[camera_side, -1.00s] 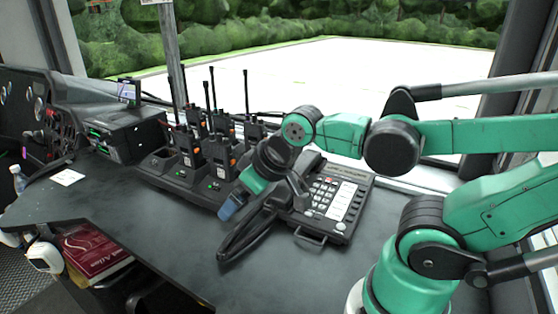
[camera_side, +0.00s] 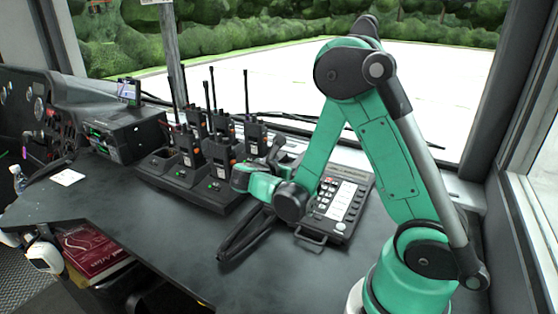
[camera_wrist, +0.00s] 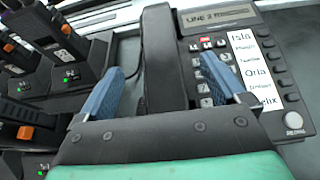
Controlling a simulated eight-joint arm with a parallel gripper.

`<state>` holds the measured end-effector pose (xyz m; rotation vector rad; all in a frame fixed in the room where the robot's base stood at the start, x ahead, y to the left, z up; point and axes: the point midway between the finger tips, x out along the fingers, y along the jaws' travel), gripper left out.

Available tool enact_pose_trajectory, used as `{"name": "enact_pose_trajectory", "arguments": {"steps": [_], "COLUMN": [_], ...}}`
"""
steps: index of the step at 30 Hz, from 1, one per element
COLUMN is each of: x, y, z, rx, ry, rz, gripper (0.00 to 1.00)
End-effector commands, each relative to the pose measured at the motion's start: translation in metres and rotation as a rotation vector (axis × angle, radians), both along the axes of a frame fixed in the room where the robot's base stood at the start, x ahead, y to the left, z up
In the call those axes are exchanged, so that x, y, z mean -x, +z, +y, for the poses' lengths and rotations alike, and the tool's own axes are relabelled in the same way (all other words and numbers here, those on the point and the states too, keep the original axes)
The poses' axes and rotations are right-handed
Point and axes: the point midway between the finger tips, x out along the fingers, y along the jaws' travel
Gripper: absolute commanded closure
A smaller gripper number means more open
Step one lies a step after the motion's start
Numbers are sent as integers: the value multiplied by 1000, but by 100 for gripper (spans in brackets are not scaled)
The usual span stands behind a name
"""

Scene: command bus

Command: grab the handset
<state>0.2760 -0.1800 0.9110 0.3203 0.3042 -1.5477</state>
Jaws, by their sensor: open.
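The black handset (camera_side: 246,237) lies along the left side of the desk phone (camera_side: 345,205) in the side view; its upper part is hidden behind my arm. In the wrist view the handset (camera_wrist: 160,50) runs upright between my gripper's two blue fingers. My gripper (camera_wrist: 163,88) is open, with one finger left of the handset and the other over the phone's keys. I see a gap on the left side; whether the right finger touches anything I cannot tell. In the side view the fingertips are hidden.
Several radios with antennas stand in a charger (camera_side: 185,178) just left of the phone; they also show close by in the wrist view (camera_wrist: 50,40). A window runs behind. The dark desk (camera_side: 160,235) is clear in front of the charger.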

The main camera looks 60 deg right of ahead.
Motion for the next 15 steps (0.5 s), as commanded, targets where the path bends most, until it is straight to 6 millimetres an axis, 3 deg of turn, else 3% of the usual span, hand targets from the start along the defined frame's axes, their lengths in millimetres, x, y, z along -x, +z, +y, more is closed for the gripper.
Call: {"name": "enact_pose_trajectory", "arguments": {"steps": [9, 15], "x": [1, 1], "y": [-16, -21], "z": [-38, -51], "rx": [8, 8], "ry": [-5, 0], "rz": [13, 13], "gripper": [8, 8]}}
